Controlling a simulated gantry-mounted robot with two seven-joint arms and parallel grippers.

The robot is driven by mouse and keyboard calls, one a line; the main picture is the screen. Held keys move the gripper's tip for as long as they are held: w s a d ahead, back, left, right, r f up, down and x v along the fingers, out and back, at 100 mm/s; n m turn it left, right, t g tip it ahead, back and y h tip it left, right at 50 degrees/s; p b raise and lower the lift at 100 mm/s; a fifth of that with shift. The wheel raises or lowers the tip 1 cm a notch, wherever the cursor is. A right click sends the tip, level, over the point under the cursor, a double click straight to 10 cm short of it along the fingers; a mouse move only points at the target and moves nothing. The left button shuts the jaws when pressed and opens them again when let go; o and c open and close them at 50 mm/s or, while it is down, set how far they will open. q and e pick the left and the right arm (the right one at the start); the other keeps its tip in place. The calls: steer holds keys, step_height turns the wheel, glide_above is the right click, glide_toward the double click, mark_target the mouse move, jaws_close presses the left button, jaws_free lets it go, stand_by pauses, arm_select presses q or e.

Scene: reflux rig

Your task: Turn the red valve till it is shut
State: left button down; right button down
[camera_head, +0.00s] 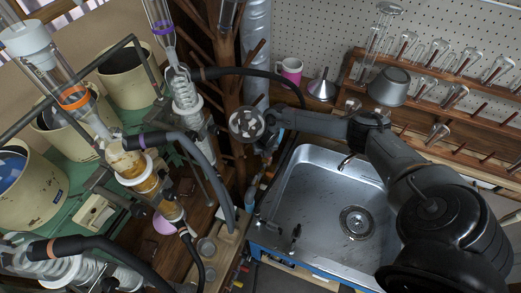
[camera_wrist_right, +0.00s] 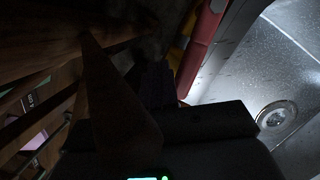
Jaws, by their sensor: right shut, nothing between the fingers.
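My right arm reaches in from the right in the head view, over the sink. Its round grey wrist end (camera_head: 247,123) is beside the wooden post, and the fingers below it are mostly hidden. In the right wrist view, my right gripper (camera_wrist_right: 157,82) is dark and shut, with nothing held. A red part (camera_wrist_right: 205,42) with yellow beside it is just right of the fingers, apart from them. I cannot tell whether this is the red valve. No red valve can be made out clearly in the head view. My left gripper is out of view.
A steel sink (camera_head: 310,215) lies below my right arm. Glass reflux parts, a coiled condenser (camera_head: 184,92) and black hoses (camera_head: 215,175) crowd the left. A wooden post (camera_head: 222,60) stands close to my wrist. A pink mug (camera_head: 291,69) and a funnel (camera_head: 321,88) stand behind.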

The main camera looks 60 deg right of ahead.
steer(key=shift+s+d+r+p, duration=0.15)
steer(key=shift+s+p, duration=0.1)
steer(key=shift+s, duration=0.35)
steer(key=shift+s+d+f+p, duration=0.1)
steer(key=shift+s+p, duration=0.15)
steer(key=shift+s, duration=0.3)
steer(key=shift+s+d, duration=2.7)
steer(key=shift+d, duration=0.45)
steer(key=r+p, duration=0.2)
steer(key=a+r+p, duration=0.1)
steer(key=r+p, duration=0.1)
steer(key=shift+w+r+p, duration=0.15)
steer(key=shift+r+p, duration=0.1)
steer(key=shift+p, duration=0.05)
